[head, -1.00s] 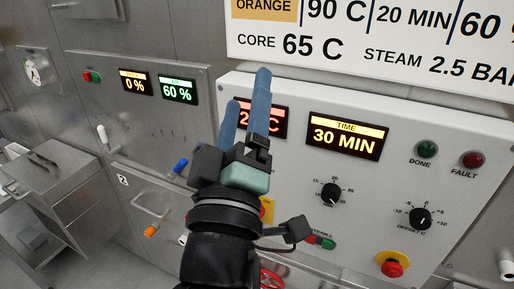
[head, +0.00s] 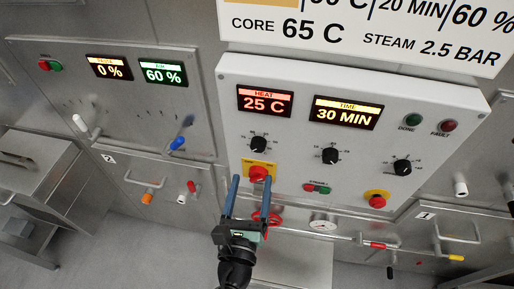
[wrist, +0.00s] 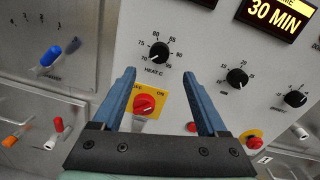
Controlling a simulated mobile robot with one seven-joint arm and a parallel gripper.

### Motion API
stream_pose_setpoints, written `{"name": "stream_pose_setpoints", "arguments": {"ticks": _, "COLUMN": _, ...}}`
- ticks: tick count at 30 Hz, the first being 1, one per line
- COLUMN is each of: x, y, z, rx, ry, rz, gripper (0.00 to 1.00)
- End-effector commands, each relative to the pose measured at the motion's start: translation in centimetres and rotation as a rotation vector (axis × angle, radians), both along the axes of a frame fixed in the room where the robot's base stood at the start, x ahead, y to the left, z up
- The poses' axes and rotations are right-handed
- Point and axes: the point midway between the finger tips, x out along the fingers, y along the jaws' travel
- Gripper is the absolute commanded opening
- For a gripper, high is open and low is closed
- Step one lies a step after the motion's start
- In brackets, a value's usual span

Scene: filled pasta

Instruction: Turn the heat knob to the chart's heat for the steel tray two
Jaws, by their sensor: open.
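The heat knob (head: 258,144) is a black dial with a white pointer mark, under the red HEAT display (head: 265,101) that reads 25 C. In the wrist view the knob (wrist: 159,52) sits just beyond and between my fingertips, with scale numbers around it. My gripper (head: 251,180) is open and empty, below the knob and apart from it. The white chart (head: 350,45) is cut off at the top; 20 MIN, 60 %, core 65 C and steam 2.5 BAR are readable. No steel row shows.
A red switch on a yellow plate (wrist: 146,104) lies between my fingers in the wrist view, below the knob. The time knob (head: 330,155) and offset knob (head: 401,167) are to the right. A red emergency button (head: 377,200) sits lower right.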

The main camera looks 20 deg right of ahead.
Motion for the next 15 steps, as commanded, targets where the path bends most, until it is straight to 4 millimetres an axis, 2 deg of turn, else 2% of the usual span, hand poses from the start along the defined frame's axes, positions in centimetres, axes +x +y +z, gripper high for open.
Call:
{"name": "stream_pose_setpoints", "arguments": {"ticks": 6, "x": 3.8, "y": -2.3, "z": 0.4, "rx": 0.0, "ry": -0.003, "rz": -0.002, "gripper": 0.76}}
{"name": "stream_pose_setpoints", "arguments": {"ticks": 15, "x": 7.0, "y": -4.2, "z": 0.1, "rx": 0.002, "ry": -0.002, "rz": 0.0, "gripper": 0.76}}
